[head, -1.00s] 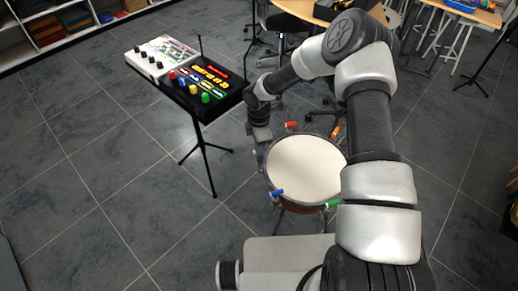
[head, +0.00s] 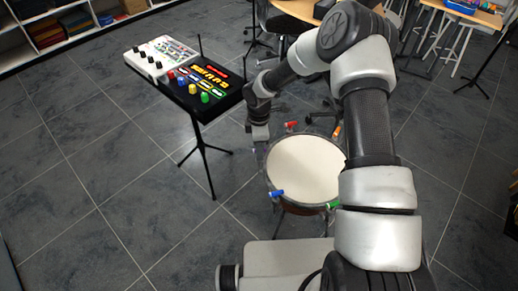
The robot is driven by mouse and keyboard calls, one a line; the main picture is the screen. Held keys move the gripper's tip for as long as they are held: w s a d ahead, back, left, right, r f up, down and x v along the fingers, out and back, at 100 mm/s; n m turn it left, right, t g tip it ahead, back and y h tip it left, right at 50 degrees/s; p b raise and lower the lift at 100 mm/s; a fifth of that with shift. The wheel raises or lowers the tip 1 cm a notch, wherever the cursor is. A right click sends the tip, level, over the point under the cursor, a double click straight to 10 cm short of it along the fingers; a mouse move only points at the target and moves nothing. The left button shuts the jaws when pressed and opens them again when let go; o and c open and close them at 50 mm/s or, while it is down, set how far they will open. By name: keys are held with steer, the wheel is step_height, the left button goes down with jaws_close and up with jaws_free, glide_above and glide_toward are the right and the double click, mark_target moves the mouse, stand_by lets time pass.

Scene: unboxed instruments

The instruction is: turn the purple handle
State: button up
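A round drum (head: 305,170) with a cream head stands on a stand in front of me, with coloured handles around its rim. A small bluish-purple tip (head: 254,151) shows at the drum's left rim, just below my gripper; it may be the purple handle, but most of it is hidden or too small to make out. My gripper (head: 260,137) points down at the drum's upper left edge. Its fingers are too small and dark to tell whether they are open or touch the handle.
Red (head: 291,124), orange (head: 337,132), blue (head: 277,194) and green (head: 333,204) handles ring the drum. Left of it, a stand holds a black panel (head: 205,88) with coloured knobs and a white box (head: 160,56). A wooden table (head: 489,17) is at the back right. The left floor is clear.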

step_height(320, 180, up, 17)
steer(key=shift+r, duration=0.2)
stand_by(0.3)
steer(key=o, duration=0.4)
steer(key=shift+f, duration=0.1)
steer(key=shift+o, duration=0.2)
step_height(320, 180, down, 17)
steer(key=m+b, duration=1.6)
steer(key=m, duration=0.8)
steer(key=shift+f+m+b, duration=0.15)
steer(key=shift+m+b, duration=0.15)
steer(key=shift+b, duration=0.05)
